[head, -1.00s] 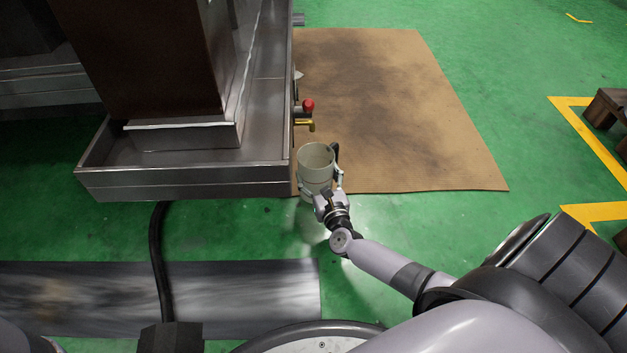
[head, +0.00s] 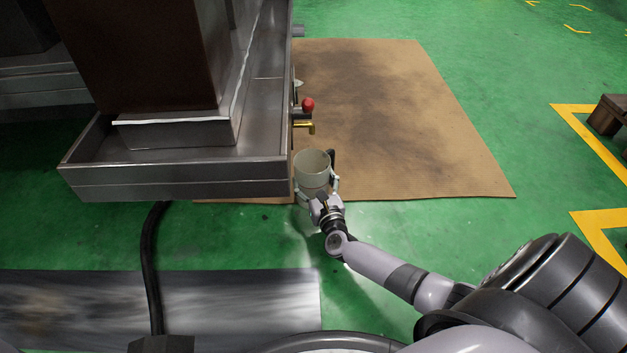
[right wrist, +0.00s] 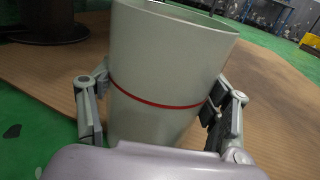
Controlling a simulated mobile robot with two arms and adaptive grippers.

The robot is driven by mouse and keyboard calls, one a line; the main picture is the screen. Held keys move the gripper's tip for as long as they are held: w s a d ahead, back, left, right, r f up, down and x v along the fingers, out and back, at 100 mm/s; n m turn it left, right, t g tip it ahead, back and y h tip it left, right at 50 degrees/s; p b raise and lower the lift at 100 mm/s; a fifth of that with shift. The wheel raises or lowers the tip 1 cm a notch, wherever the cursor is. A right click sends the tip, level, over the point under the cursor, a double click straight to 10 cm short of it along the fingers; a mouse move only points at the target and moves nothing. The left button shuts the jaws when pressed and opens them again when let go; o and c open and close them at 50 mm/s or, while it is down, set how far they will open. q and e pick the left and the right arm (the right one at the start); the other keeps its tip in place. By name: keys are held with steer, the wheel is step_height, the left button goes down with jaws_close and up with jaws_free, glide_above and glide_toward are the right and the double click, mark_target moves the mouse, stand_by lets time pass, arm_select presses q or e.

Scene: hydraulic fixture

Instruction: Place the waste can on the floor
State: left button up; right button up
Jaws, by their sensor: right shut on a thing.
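The waste can (head: 313,170) is a pale grey-green open-topped can beside the right end of the metal tray of the machine. My right gripper (head: 318,194) is shut on it, with one finger on each side. In the right wrist view the can (right wrist: 165,75) fills the middle, has a red band and leans a little; the gripper (right wrist: 160,112) clasps its sides. The can's base is hidden, so I cannot tell whether it touches what is below. The green floor (head: 380,235) shows in front. My left gripper is not in view.
A brown cardboard sheet (head: 400,120) lies on the floor behind and right of the can. A red knob (head: 308,104) and a yellow valve (head: 304,126) stick out from the metal tray (head: 180,180). A black hose (head: 149,260) and a grey mat (head: 250,300) are at left.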

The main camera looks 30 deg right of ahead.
steer(key=o, duration=1.2)
steer(key=shift+r, duration=0.1)
steer(key=p+v, duration=0.5)
steer(key=v, duration=0.6)
steer(key=shift+s+r+p, duration=0.1)
steer(key=shift+s+p, duration=0.05)
steer(key=shift+p, duration=0.2)
steer(key=shift+s+a, duration=0.15)
steer(key=shift+s, duration=0.25)
